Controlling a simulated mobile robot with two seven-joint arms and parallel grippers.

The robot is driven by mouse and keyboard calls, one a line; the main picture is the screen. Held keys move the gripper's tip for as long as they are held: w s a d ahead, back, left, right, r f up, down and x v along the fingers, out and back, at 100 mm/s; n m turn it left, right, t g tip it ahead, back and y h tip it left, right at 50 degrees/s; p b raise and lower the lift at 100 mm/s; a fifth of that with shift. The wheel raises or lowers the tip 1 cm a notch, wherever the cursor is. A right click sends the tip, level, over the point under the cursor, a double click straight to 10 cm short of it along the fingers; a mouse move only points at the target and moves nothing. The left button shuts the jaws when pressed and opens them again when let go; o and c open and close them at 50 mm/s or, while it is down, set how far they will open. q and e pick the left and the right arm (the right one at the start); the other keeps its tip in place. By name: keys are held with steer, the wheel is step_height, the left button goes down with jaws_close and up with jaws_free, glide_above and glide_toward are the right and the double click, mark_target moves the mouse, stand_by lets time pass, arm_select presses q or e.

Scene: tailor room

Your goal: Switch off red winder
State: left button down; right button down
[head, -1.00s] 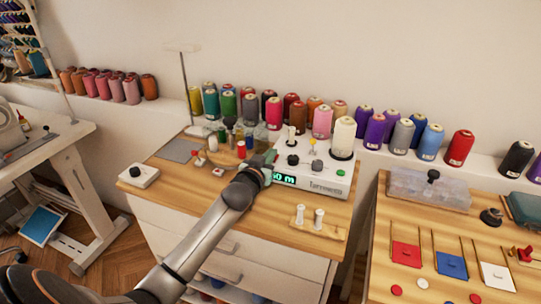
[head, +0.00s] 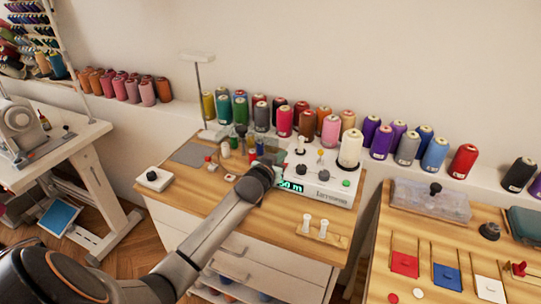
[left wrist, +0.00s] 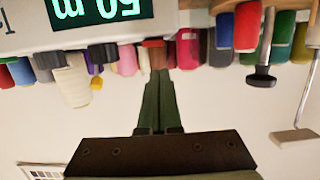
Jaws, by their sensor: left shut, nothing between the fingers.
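A white winder (head: 328,201) with a lit green display (head: 290,187) reading 50 m stands on the wooden table. It has black knobs (head: 302,169), a green button (head: 346,183) and a cream spool (head: 350,149) on top. I see no red winder body. My left gripper (head: 270,163) is at the winder's left side, partly hidden by its own wrist; contact cannot be told. In the left wrist view the picture is upside down; the gripper fingers (left wrist: 159,76) are shut and empty, with the display (left wrist: 98,10) at upper left. My right gripper is out of view.
Small spools and a red-topped item (head: 208,159) sit left of the winder. A wooden stand with white spools (head: 322,233) is in front. A white box with a black knob (head: 153,179) is at the table's left. Thread cones line the back ledge.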

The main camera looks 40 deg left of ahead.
arm_select(q)
steer(key=shift+s+d+r, duration=0.1)
steer(key=shift+s+r, duration=0.05)
steer(key=shift+r, duration=0.65)
steer(key=r+v, duration=0.1)
steer(key=v, duration=0.8)
steer(key=shift+p, duration=0.35)
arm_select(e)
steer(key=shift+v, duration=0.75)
arm_select(q)
steer(key=shift+s, duration=0.15)
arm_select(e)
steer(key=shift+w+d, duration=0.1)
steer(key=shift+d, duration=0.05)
